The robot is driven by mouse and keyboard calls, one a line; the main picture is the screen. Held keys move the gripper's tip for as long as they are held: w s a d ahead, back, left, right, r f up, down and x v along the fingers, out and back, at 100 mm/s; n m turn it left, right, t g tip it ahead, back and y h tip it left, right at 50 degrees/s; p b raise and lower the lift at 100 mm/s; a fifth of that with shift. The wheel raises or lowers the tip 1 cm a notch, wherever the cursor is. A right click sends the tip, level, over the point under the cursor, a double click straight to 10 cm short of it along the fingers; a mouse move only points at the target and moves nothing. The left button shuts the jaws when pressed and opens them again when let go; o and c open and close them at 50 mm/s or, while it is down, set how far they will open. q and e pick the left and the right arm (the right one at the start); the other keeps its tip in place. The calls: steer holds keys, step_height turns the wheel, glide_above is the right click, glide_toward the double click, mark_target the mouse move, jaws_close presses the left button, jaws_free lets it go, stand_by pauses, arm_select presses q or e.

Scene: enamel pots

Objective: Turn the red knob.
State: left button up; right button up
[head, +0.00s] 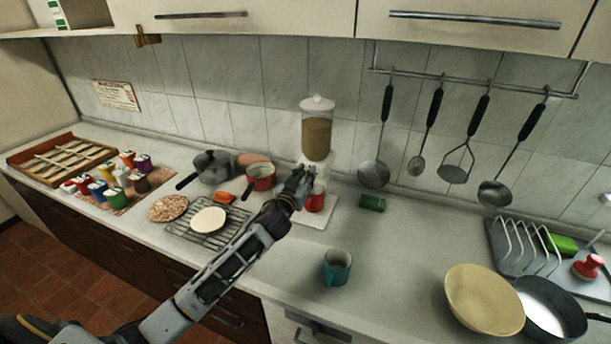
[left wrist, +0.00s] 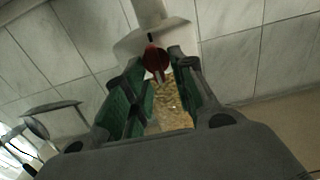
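The red knob (left wrist: 157,58) shows in the left wrist view, on the white body of a dispenser (head: 316,135) holding brown grain. That view is roughly upside down, with the grain (left wrist: 170,105) below the knob. My left gripper (head: 303,178) is at the front of the dispenser, just under its clear container, and hides the knob in the head view. In the left wrist view its green-padded fingers (left wrist: 153,88) are spread, one to each side of the knob. I see gaps beside the knob; contact cannot be made out. My right gripper is not in view.
A red cup-like thing (head: 315,203) is below my gripper on the dispenser's white base (head: 328,216). A red saucepan (head: 260,178) stands close on the left, a green box (head: 371,203) on the right. A teal mug (head: 337,267) stands in front. Counter right of it is clear.

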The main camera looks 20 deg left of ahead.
arm_select(q)
steer(key=shift+m, duration=0.4)
steer(key=shift+d+f+m+p, duration=0.25)
steer(key=shift+m+p, duration=0.35)
steer(key=shift+m, duration=2.2)
steer(key=shift+d+f+m+p, duration=0.25)
steer(key=shift+m+p, duration=0.35)
steer(key=shift+m, duration=2.2)
steer(key=shift+d+f+m+p, duration=0.25)
steer(key=shift+m+p, duration=0.35)
steer(key=shift+m, duration=2.2)
steer(key=o, duration=0.6)
